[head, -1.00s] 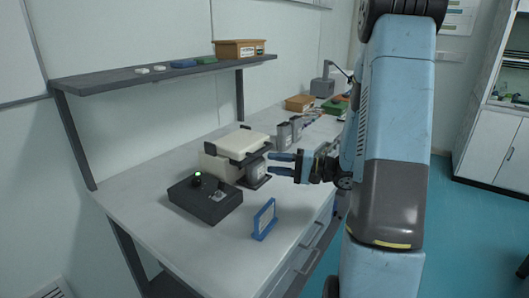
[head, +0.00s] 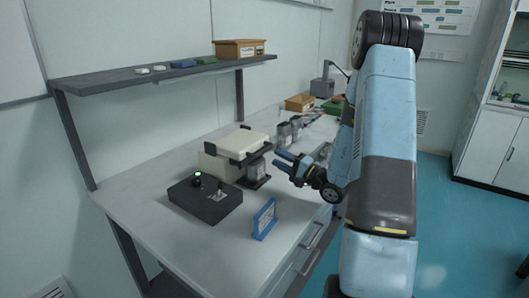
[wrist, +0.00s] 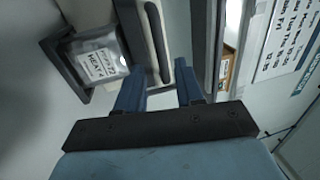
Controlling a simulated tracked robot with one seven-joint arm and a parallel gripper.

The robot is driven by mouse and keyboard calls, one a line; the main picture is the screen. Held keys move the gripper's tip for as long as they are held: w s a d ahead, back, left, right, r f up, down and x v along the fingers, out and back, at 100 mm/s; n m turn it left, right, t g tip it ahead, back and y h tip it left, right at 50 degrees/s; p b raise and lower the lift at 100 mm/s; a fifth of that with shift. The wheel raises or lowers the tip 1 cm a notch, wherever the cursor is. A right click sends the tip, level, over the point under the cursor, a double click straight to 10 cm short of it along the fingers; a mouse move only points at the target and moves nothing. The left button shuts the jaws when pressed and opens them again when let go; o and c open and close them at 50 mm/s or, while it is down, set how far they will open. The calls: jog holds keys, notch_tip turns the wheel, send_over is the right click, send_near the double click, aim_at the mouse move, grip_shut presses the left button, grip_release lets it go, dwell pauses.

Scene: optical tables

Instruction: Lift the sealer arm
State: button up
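The sealer (head: 225,168) is a beige box with a beige top plate and dark brackets, standing on the bench. Its arm (head: 250,142) appears to be the beige top part with dark ends, lying level. In the wrist view a beige, dark-edged part of it (wrist: 156,40) lies ahead of the fingertips. A clear pouch with a printed white label (wrist: 98,64) sits at the sealer's front. My gripper (head: 279,160) is just right of the sealer, open and empty, tilted, its fingers pointing at it. In the wrist view its blue fingers (wrist: 158,82) are apart, with no clear contact.
A black control box (head: 205,199) with a green light stands in front of the sealer. A blue framed sign (head: 264,219) stands near the bench edge. Grey items (head: 288,132) stand behind the sealer. A shelf (head: 160,77) hangs above the bench.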

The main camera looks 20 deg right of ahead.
aim_at(265, 151)
jog(key=x, duration=0.7)
jog(key=shift+f, duration=0.1)
jog(key=shift+c, duration=0.5)
grip_shut()
